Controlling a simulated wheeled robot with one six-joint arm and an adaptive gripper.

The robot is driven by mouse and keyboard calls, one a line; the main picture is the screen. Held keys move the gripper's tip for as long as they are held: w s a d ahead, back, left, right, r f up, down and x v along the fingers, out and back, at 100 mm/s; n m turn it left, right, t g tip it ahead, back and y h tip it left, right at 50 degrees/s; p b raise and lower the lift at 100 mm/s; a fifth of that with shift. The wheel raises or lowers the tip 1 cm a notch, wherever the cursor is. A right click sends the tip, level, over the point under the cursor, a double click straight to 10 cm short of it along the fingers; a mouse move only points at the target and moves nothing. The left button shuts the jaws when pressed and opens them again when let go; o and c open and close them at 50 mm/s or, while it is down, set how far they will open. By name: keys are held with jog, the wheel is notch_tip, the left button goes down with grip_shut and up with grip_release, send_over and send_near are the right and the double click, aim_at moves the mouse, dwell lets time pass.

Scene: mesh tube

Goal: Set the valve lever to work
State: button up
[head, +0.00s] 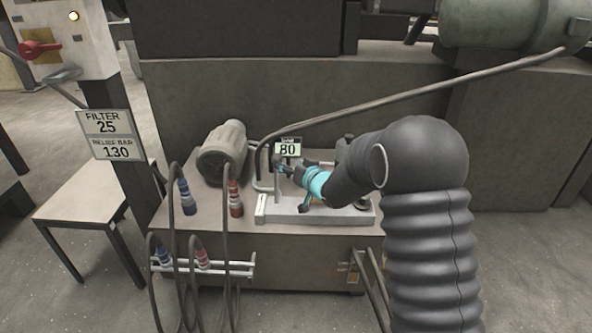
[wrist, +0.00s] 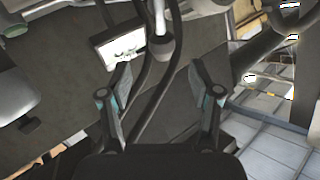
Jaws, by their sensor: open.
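My gripper (head: 285,166) is over the top of the grey power unit, just below the small "80" display. In the wrist view its two fingers (wrist: 161,75) are spread apart with nothing held between them. A slim grey upright (head: 278,187), possibly the valve lever, stands on the pale manifold block (head: 290,214) just below the gripper. A grey rod with a rounded end (wrist: 161,30) shows beyond the fingertips in the wrist view; I cannot tell if it is the same part. My arm hides part of the block. No "work" marking is readable.
The "80" display (head: 288,150) stands close to the gripper. Dark hoses cross behind the fingers in the wrist view (wrist: 165,85). A motor (head: 222,150) and blue and red couplings (head: 235,198) are to the left.

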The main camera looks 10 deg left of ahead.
jog(key=v, duration=0.3)
jog(key=shift+s+d, duration=0.25)
jog(key=shift+s, duration=0.05)
jog(key=d+f+h, duration=0.1)
jog(key=f, duration=0.1)
jog(key=d+f+g+h, duration=0.1)
jog(key=d+f, duration=0.1)
jog(key=s+d+f+h, duration=0.1)
jog(key=f+h, duration=0.1)
jog(key=f, duration=0.1)
jog(key=shift+d+f, duration=0.1)
jog(key=shift+d, duration=0.15)
jog(key=s+d+g+h, duration=0.4)
jog(key=s+d+h, duration=0.1)
jog(key=s+d, duration=0.55)
jog(key=s+d+r+m, duration=0.1)
jog(key=s+d+r, duration=0.3)
jog(key=s, duration=0.6)
jog(key=s+d+r+m+h, duration=0.1)
jog(key=s+d+r+m, duration=0.1)
jog(key=s+d+r, duration=0.2)
jog(key=s+d+r+m, duration=0.1)
jog(key=s+d+r, duration=0.4)
jog(key=s+r, duration=0.4)
jog(key=shift+s+g, duration=0.4)
jog(key=shift+s, duration=2.95)
